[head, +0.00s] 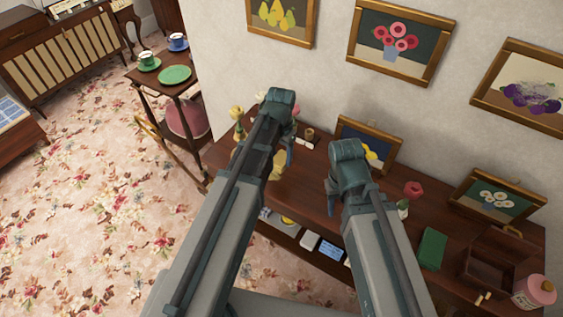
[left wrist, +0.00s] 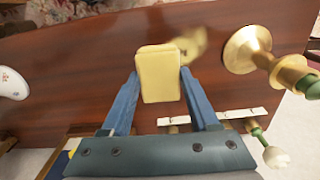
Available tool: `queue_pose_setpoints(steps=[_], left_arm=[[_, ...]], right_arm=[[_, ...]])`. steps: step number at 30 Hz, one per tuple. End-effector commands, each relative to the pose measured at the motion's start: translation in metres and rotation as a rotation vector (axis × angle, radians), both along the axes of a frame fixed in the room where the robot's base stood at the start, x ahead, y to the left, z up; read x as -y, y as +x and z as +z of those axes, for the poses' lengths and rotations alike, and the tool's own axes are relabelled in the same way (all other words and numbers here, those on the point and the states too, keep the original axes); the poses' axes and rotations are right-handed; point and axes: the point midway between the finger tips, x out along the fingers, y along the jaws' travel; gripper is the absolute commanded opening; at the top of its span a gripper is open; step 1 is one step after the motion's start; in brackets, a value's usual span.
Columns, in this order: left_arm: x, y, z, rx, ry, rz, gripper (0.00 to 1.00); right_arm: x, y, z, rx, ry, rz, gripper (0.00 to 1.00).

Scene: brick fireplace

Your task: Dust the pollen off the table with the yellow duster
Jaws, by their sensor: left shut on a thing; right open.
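The wooden table (head: 385,208) stands along the wall. My left gripper (head: 279,163) is over its left part, shut on the yellow duster (left wrist: 159,75), a pale block between two blue fingers in the left wrist view. A yellow pollen smear (left wrist: 193,40) shows on the tabletop just beyond the duster. Whether the duster touches the table cannot be told. In the head view my left arm hides much of this area. My right gripper (head: 333,200) is open and empty, above the middle of the table.
A brass candlestick base (left wrist: 240,50) stands right of the smear in the left wrist view. The table's right side holds a green box (head: 432,248), an open wooden box (head: 488,268) and a pink jar (head: 535,290). A framed picture (head: 366,142) stands behind my right gripper.

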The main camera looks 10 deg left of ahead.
Motion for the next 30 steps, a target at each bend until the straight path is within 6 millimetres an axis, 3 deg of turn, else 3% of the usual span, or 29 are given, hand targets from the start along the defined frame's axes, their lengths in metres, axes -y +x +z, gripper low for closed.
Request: queue_pose_setpoints(steps=[11,30], left_arm=[[0.001,0.000,-0.009,0.000,0.000,0.034,0.17],[-0.002,0.000,-0.066,0.000,0.000,0.030,0.17]], right_arm=[[0.000,0.000,-0.009,0.000,0.000,0.000,0.45],[0.000,0.000,-0.066,0.000,0.000,0.000,0.45]])
